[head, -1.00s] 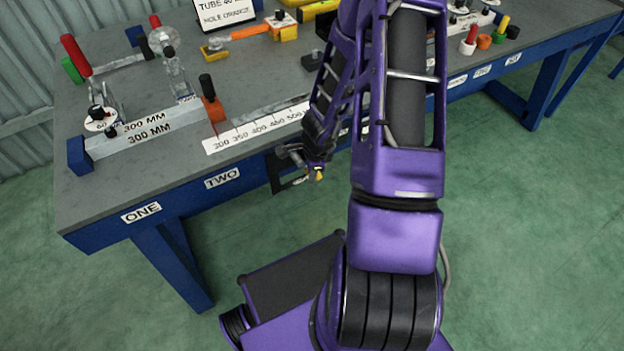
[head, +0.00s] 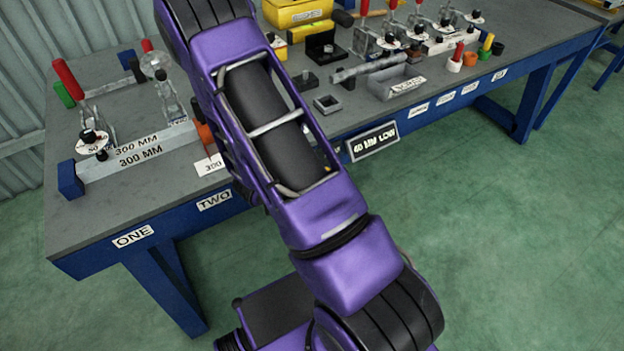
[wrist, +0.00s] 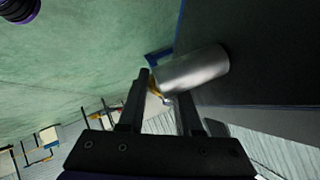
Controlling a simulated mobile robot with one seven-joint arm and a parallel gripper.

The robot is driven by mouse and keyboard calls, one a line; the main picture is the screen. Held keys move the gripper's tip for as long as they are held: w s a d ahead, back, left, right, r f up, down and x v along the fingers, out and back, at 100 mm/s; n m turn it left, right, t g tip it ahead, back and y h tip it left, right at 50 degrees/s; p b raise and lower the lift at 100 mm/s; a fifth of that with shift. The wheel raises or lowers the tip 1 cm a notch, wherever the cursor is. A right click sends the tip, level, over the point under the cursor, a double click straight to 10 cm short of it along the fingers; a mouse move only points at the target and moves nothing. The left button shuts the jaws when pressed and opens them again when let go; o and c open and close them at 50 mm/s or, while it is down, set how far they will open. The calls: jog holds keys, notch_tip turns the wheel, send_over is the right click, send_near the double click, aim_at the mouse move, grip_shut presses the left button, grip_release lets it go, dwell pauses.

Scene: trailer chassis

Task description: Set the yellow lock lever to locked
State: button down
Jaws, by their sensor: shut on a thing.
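In the wrist view my gripper (wrist: 163,85) is shut. A small yellow piece, which I take to be the yellow lock lever (wrist: 155,84), shows between its fingers, mostly hidden. A grey metal cylinder (wrist: 195,70) lies just past the fingertips, overlapping the right finger's tip in the picture. In the head view my purple arm covers the gripper. Only a small yellow spot shows through the arm's frame near the bench's front edge. I cannot tell the lever's angle.
The grey bench top (head: 125,213) carries clamps, a 300 MM block (head: 140,152) and a grey tray (head: 395,80). A "40 MM LOW" sign (head: 372,141) hangs on the front edge. The green floor (head: 500,240) at the right is clear.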

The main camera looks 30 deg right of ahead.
jog(key=shift+w+d+r+h, duration=0.1)
jog(key=shift+r+h, duration=0.45)
jog(key=shift+h, duration=0.35)
jog(key=c, duration=0.6)
grip_release()
